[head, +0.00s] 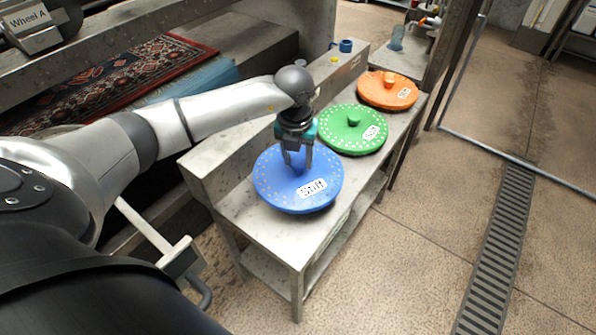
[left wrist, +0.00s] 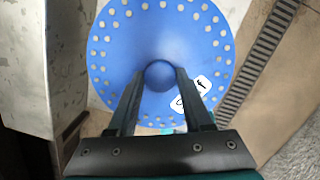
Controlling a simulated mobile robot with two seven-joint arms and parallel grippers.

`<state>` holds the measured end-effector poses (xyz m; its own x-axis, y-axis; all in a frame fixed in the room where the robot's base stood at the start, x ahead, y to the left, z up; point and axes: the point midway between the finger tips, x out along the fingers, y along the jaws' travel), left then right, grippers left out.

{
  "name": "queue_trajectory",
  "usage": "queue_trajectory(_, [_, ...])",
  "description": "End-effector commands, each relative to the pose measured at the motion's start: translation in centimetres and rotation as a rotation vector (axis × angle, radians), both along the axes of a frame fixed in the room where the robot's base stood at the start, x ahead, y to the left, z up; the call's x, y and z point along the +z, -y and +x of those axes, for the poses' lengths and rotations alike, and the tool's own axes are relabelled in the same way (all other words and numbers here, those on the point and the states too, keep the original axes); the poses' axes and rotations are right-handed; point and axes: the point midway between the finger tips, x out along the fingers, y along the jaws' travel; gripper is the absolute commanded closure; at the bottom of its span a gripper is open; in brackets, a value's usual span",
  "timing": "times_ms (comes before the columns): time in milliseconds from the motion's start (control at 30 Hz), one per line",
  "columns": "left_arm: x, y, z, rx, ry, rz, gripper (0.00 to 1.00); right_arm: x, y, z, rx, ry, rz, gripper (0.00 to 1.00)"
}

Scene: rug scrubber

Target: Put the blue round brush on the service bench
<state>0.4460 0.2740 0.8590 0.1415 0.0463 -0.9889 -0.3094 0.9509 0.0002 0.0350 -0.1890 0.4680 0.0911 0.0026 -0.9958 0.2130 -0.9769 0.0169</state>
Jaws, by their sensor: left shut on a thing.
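The blue round brush (head: 272,187) is a flat disc with pale dots round its rim and a white label that seems to read "Stiff". It is over the near end of a long grey bench (head: 259,245); I cannot tell whether it rests on the top or hangs just above it. My left gripper (head: 298,163) points down, its fingers shut on the brush's central knob. In the left wrist view the blue knob (left wrist: 159,75) sits between the fingertips. My right gripper is not in view.
A green round brush (head: 341,138) and an orange one (head: 376,96) lie farther along the bench. A raised grey ledge (head: 225,158) runs along its left side. Rolled and patterned rugs (head: 125,80) lie behind at left. Open floor with a drain grate (head: 499,250) is at right.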

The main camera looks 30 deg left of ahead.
Motion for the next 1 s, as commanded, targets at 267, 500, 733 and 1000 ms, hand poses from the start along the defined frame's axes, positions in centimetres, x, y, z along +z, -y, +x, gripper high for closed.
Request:
queue_trajectory(267, [-2.5, 0.1, 0.1, 0.001, 0.003, -0.002, 1.0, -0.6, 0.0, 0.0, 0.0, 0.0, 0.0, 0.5])
queue_trajectory(500, [-4.2, 0.0, 0.2, 0.0, 0.006, -0.002, 1.0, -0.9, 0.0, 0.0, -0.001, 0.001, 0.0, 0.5])
queue_trajectory(733, [-4.3, 0.0, 0.2, 0.0, 0.006, -0.001, 1.0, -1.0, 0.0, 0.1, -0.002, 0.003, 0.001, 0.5])
queue_trajectory(1000, [-4.6, 0.0, 0.0, 0.0, 0.0, -0.001, 0.28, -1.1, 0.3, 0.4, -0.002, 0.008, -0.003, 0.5])
